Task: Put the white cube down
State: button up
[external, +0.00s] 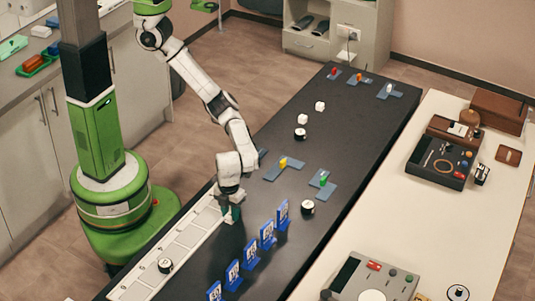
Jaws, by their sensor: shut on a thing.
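My gripper (232,212) points down beside the white strip of square cells along the black table's left edge. It is shut on a small white cube (229,219), which is partly hidden by the fingers. It is low over the strip's far end; I cannot tell whether the cube touches the surface. The white strip (180,243) has several marked cells.
Several blue numbered stands (267,235) stand close to the right of my gripper. Grey-blue plates with a yellow piece (283,162) and a green piece (323,180) lie behind. The far table middle is mostly clear.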

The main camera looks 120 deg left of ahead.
aim_at(230, 215)
jog(key=shift+f, duration=0.2)
jog(key=o, duration=1)
jog(key=shift+r, duration=0.1)
notch_tip(230, 215, up, 12)
jog(key=shift+r+b, duration=0.15)
jog(key=shift+b, duration=0.4)
